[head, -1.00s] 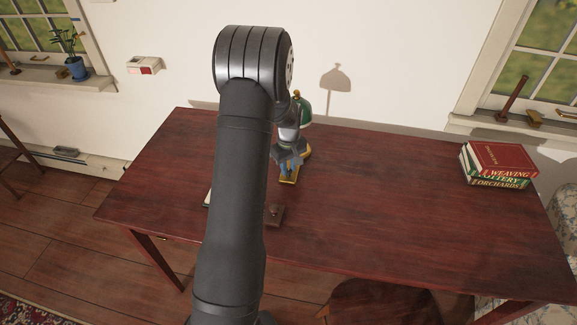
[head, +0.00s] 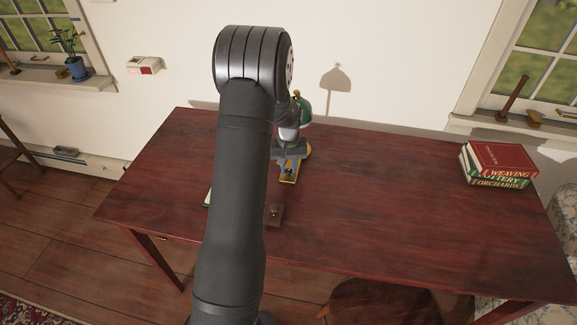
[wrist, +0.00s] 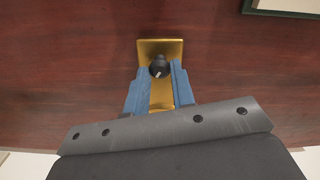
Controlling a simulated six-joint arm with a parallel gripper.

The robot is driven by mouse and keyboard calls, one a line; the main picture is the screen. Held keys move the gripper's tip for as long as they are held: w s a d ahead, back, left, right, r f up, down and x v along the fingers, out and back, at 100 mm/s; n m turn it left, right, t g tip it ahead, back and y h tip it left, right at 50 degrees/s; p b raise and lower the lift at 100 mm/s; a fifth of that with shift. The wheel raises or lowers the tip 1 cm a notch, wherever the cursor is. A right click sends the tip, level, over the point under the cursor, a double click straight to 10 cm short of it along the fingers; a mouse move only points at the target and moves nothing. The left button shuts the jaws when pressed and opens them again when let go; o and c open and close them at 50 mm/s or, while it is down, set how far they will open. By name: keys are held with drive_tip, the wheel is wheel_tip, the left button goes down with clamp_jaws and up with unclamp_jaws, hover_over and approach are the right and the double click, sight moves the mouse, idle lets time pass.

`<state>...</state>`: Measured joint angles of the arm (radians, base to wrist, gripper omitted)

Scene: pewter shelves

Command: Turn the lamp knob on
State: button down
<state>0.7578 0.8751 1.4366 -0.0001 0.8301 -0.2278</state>
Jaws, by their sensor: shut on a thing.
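The lamp has a green shade (head: 305,110) and stands at the back of the desk, partly hidden behind my arm. In the head view my gripper (head: 289,168) is over the brass plate, and the knob is hidden there.
The dark red desk (head: 400,220) is mostly clear to the right. A stack of books (head: 499,165) stands at its right side. A small brown block with a knob (head: 274,214) lies in front of the lamp. A book edge (wrist: 285,6) shows at the wrist view's top right.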

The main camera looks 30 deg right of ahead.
sight(289, 170)
drive_tip(key=m, duration=0.6)
drive_tip(key=shift+m, duration=0.3)
drive_tip(key=m, duration=0.5)
drive_tip(key=shift+m, duration=0.3)
drive_tip(key=c, duration=1.2)
unclamp_jaws()
drive_tip(key=shift+r, duration=0.15)
wheel_tip(289, 170, up, 17)
